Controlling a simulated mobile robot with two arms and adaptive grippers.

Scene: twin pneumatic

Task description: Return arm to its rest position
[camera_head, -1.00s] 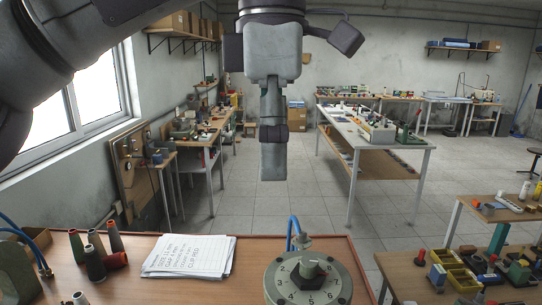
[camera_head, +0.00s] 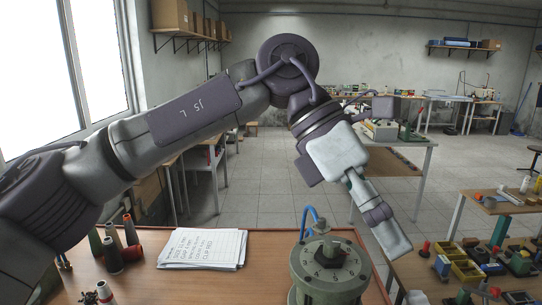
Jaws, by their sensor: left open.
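My left arm (camera_head: 185,120) comes in from the left and reaches across the view above the brown bench (camera_head: 140,284). Its left gripper (camera_head: 396,246) hangs tilted down to the right, beyond the round dial device. The gripper is open, seen edge-on, so one finger mostly covers the other. Nothing shows between the fingers. The round grey-green device (camera_head: 329,262) has a numbered dial and a dark knob on top, with a blue hose behind. My right gripper is out of view.
A stack of written paper sheets (camera_head: 203,249) lies on the bench. Several thread cones (camera_head: 113,255) stand to its left. A lower table with yellow bins (camera_head: 466,271) and small parts stands at the right. Open tiled floor (camera_head: 270,180) lies behind the bench.

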